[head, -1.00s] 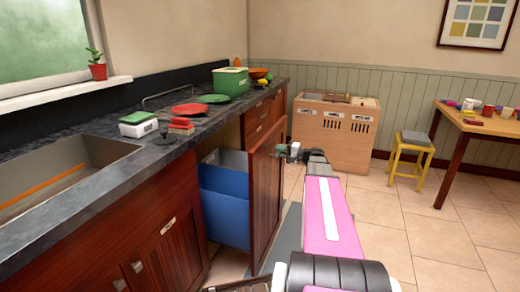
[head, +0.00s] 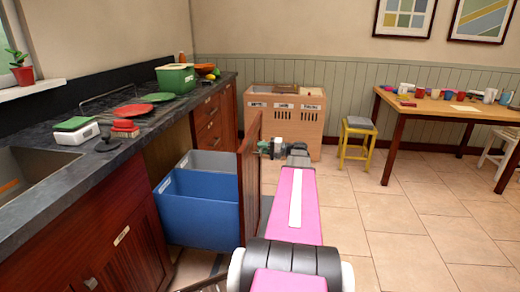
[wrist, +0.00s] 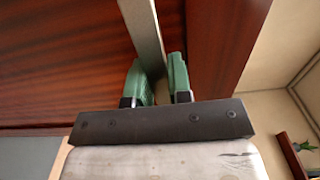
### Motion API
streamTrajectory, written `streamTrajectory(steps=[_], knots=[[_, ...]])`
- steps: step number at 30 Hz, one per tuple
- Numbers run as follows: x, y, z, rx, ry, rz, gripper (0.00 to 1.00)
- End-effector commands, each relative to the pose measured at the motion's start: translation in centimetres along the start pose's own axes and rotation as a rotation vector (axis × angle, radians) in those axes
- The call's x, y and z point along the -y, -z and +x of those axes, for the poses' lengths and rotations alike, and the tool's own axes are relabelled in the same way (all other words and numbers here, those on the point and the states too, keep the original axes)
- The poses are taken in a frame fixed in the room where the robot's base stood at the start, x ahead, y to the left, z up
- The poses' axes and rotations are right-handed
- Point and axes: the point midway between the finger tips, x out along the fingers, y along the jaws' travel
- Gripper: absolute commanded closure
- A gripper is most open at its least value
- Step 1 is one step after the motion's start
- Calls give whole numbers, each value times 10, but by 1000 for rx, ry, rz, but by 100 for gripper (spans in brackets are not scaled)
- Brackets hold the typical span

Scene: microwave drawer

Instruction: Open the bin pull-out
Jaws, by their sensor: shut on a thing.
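The bin pull-out has a dark red-brown wooden front (head: 250,185), standing well out from the counter cabinet. Behind the front, a blue bin (head: 200,208) and a grey bin (head: 208,161) are exposed from above and the side. My gripper (head: 263,147) is at the outer face of the front, near its top. In the wrist view, the green fingers of my gripper (wrist: 160,82) are closed around a grey metal bar handle (wrist: 143,35) on the wooden front (wrist: 60,60). The arm partly hides the lower part of the front in the head view.
The dark counter (head: 60,185) runs along the left, with a green container (head: 176,78), plates and a sponge on it. A wooden sorting cabinet (head: 286,112), a yellow stool (head: 358,140) and a table (head: 425,102) stand at the back. The tiled floor at right is clear.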

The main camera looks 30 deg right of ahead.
Motion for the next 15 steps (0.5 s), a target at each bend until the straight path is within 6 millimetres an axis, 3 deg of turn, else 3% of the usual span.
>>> streamTrajectory(steps=[3, 4, 6, 15], knots=[[-1, 0, 0, 1, -2, 0, 100], [-1, 0, 0, 1, -2, 0, 74], [-1, 0, 0, 1, -2, 0, 55], [0, 0, -1, 0, -1, 0, 55]])
